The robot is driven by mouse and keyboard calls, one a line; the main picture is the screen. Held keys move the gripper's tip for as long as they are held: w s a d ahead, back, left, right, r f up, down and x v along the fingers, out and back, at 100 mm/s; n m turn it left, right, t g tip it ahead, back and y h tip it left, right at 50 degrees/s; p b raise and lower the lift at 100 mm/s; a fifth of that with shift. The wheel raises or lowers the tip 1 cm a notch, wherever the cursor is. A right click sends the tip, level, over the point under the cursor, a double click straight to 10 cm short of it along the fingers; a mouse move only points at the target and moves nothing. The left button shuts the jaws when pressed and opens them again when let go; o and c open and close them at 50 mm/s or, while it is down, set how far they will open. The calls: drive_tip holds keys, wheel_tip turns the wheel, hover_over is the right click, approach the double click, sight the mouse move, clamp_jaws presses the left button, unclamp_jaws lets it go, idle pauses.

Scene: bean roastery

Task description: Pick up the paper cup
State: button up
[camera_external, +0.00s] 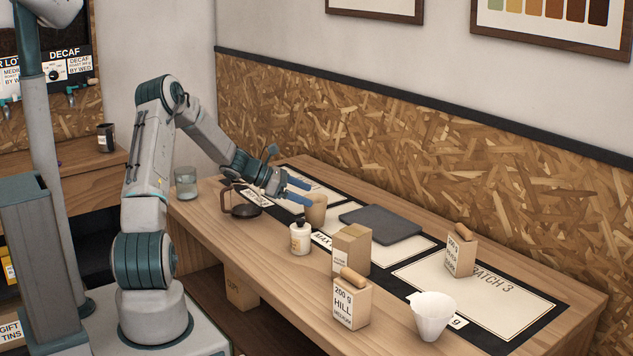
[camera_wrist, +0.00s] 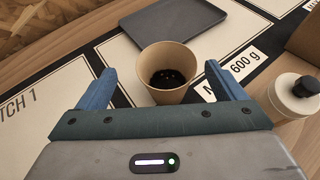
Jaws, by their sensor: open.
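The paper cup (camera_external: 316,208) is tan and stands upright on the table, in the middle of the external view. In the wrist view the paper cup (camera_wrist: 166,74) shows from above, with dark contents at its bottom. My gripper (camera_external: 297,191) is open, with blue fingers, just to the left of and slightly above the cup in the external view. In the wrist view my gripper's fingers (camera_wrist: 158,85) lie to the left and right of the cup, with gaps on both sides. The cup's lower near side is partly hidden by the gripper body.
A dark grey tray (camera_external: 380,223) lies beyond the cup. A white bottle (camera_external: 300,238) with a dark cap stands close by. A glass carafe (camera_external: 243,204), a brown box (camera_external: 351,250), labelled bags (camera_external: 351,303) and a white dripper (camera_external: 432,315) also stand on the table (camera_external: 222,243).

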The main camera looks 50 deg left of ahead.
sight(315, 212)
drive_tip(key=shift+s+d+p+x, duration=0.15)
drive_tip(key=shift+p+x, duration=0.25)
drive_tip(key=shift+x, duration=1.1)
drive_tip(key=shift+s+d+p+x, duration=0.1)
drive_tip(key=shift+p+x, duration=0.25)
drive_tip(key=shift+x, duration=1.1)
drive_tip(key=c, duration=1.1)
